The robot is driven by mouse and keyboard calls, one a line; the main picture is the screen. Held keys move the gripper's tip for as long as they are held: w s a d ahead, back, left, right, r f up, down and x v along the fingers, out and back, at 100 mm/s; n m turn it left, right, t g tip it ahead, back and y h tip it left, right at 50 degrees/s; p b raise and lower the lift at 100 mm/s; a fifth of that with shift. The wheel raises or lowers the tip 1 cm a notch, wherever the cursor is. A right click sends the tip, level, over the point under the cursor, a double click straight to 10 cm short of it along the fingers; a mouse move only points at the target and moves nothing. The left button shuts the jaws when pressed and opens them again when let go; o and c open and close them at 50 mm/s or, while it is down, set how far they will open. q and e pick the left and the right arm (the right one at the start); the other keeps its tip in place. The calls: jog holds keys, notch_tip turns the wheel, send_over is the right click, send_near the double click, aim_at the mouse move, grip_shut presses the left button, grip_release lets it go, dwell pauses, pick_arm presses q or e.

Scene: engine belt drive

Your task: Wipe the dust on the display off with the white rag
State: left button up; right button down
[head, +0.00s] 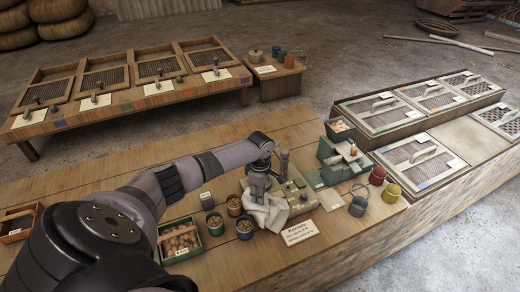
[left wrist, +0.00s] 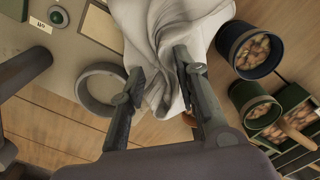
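The white rag (head: 268,213) hangs in loose folds below my left gripper (head: 258,184), beside the olive-beige machine (head: 303,205). In the left wrist view, the rag (left wrist: 172,28) is bunched between the two fingers of my left gripper (left wrist: 160,75), which is shut on it. The machine (left wrist: 45,45) shows at upper left there, with a green button and a framed pale panel (left wrist: 103,27) that looks like the display. The rag lies just right of this panel and may cover part of it. I cannot make out dust. My right gripper is not in view.
Small pots of brown bulbs (head: 245,228) and a green crate (head: 180,242) stand left of the rag. A paper sign (head: 299,232) lies in front of the machine. A scale (head: 340,160) and coloured buckets (head: 377,176) stand to the right.

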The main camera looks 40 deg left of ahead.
pick_arm(q)
jog(key=o, duration=0.8)
jog(key=shift+f, duration=0.1)
jog(key=shift+f, duration=0.4)
jog(key=shift+c, duration=0.6)
jog(key=shift+s+d+f, duration=0.1)
jog(key=shift+s, duration=0.1)
jog(key=c, duration=0.6)
jog(key=shift+w, duration=0.15)
jog(key=shift+c, duration=1.4)
grip_shut()
